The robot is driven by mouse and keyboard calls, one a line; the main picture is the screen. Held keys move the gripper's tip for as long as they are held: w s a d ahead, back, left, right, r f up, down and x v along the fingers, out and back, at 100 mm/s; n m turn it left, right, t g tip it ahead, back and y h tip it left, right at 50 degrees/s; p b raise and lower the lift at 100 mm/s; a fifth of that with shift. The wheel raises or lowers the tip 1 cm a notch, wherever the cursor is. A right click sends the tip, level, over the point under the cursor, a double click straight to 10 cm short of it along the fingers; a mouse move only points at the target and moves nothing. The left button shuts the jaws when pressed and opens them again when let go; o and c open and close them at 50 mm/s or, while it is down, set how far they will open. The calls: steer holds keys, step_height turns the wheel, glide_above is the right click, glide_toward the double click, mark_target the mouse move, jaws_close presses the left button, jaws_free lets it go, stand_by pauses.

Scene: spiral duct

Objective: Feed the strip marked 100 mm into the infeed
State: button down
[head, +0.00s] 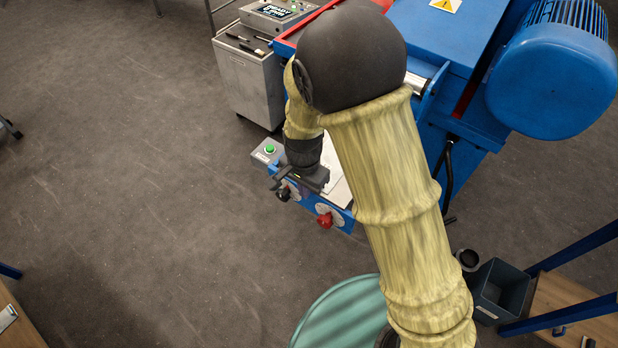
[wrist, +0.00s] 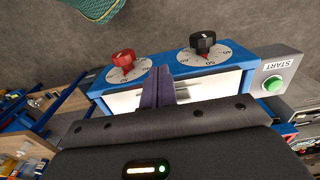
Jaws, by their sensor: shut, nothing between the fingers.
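My gripper (head: 283,180) is at the front of the blue machine (head: 440,40), over its dial panel. In the wrist view its dark fingers (wrist: 157,88) are shut with nothing between them, above the panel between the two dials. The panel carries a red knob (head: 325,220), a black knob (head: 283,194) and a green START button (head: 270,149). They also show in the wrist view as the red knob (wrist: 123,58), black knob (wrist: 203,43) and green button (wrist: 274,84). I cannot make out a strip marked 100 mm. My arm hides much of the machine's front, and I cannot pick out the infeed.
A grey cabinet (head: 247,85) with tools on top stands left of the machine. A blue motor (head: 553,80) is at the right. A green round object (head: 335,312), a dark bin (head: 500,290) and a wooden bench (head: 565,300) are near. The floor at left is clear.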

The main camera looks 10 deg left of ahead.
mark_target(330, 164)
steer(key=shift+w+d+p, duration=0.15)
steer(key=shift+w+d, duration=0.1)
steer(key=shift+w, duration=0.25)
steer(key=shift+w+d+p, duration=0.15)
steer(key=shift+w+d, duration=0.05)
steer(key=shift+w, duration=0.25)
steer(key=w+d, duration=0.1)
steer(key=w, duration=0.2)
steer(key=w+d, duration=0.1)
steer(key=w, duration=0.2)
steer(key=w+d, duration=0.2)
steer(key=w, duration=0.2)
steer(key=shift+b, duration=0.3)
steer(key=shift+s+a, duration=0.2)
steer(key=shift+s, duration=0.2)
steer(key=s, duration=0.1)
steer(key=s+a+r, duration=0.1)
steer(key=s, duration=0.1)
steer(key=shift+s+a, duration=0.1)
steer(key=shift+a, duration=0.1)
step_height(330, 164, up, 9)
steer(key=b, duration=0.3)
